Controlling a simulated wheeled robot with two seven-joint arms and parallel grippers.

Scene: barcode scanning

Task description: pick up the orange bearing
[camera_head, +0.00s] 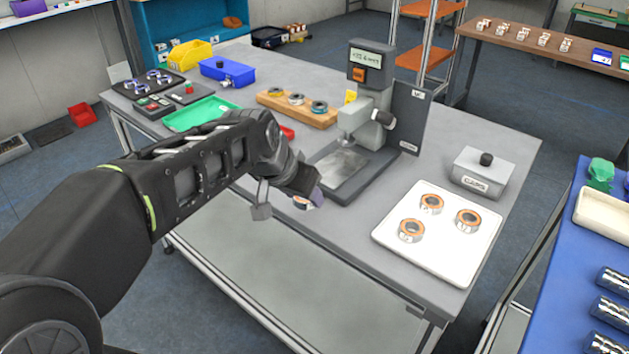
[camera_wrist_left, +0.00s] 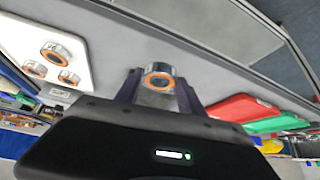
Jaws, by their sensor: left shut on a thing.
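My left gripper (camera_head: 308,197) is shut on an orange bearing (camera_head: 303,203), a metal ring with an orange face. In the left wrist view the bearing (camera_wrist_left: 159,81) sits between the two dark fingers. In the head view it appears over the table's front edge, left of the white tray (camera_head: 440,273), partly hidden by the gripper. Three more orange bearings, (camera_head: 411,230), (camera_head: 431,204) and (camera_head: 468,220), lie on that tray. My right gripper is in neither view.
A gauge stand (camera_head: 370,95) with a display stands behind the gripper. A grey box with a black knob (camera_head: 482,172) is behind the tray. A wooden block with rings (camera_head: 297,108), a green tray (camera_head: 200,114) and a blue bin (camera_head: 227,73) are further left.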

